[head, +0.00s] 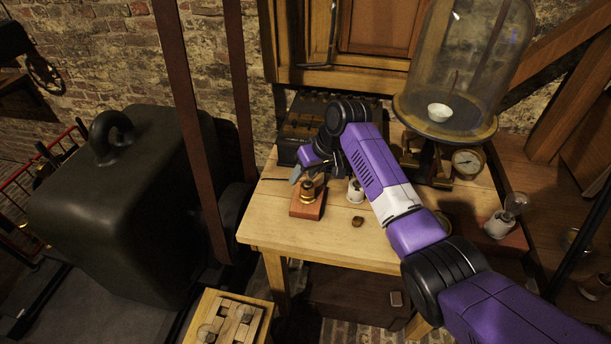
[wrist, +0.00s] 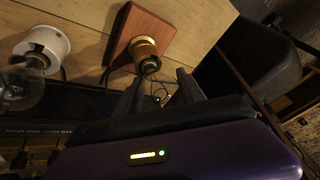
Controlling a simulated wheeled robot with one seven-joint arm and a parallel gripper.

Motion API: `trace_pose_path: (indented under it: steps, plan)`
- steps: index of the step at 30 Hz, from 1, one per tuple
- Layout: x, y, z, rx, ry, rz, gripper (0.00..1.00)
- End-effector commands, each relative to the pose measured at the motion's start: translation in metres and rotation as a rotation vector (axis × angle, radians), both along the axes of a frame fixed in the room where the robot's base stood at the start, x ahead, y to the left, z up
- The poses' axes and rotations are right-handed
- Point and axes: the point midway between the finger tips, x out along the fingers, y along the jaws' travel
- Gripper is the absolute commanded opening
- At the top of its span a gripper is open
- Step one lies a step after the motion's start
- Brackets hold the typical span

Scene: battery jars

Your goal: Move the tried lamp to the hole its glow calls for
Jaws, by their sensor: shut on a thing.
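My gripper (head: 309,177) reaches down over a small red-brown wooden block (head: 303,211) with a brass socket (head: 308,197) at the table's left end. In the wrist view the gripper (wrist: 160,80) is shut on a lamp (wrist: 160,91), whose clear glass barely shows between the dark fingers. The brass socket (wrist: 144,48) is straight ahead of the fingers, in line with the lamp. I cannot tell whether the lamp's base is still in it. I see no clear glow.
A white socket (head: 355,191) stands right of the block, with a glass bulb (wrist: 20,88) in the wrist view. A glass bell jar (head: 465,60) stands at the back right. Another bulb (head: 517,203) is at the right. The front of the table (head: 300,240) is mostly clear.

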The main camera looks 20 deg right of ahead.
Motion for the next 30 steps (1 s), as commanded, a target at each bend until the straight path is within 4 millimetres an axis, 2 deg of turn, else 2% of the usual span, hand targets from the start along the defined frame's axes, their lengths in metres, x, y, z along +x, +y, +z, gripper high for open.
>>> trace_pose_path:
  steps: [6,17,30]
  plan:
    - [-0.0004,0.0002,-0.0011,-0.001,0.0,0.091,0.0]
    - [-0.0006,0.0001,-0.0016,-0.002,0.002,0.115,0.0]
    - [-0.0023,0.0011,-0.0029,0.0,0.001,0.34,0.0]
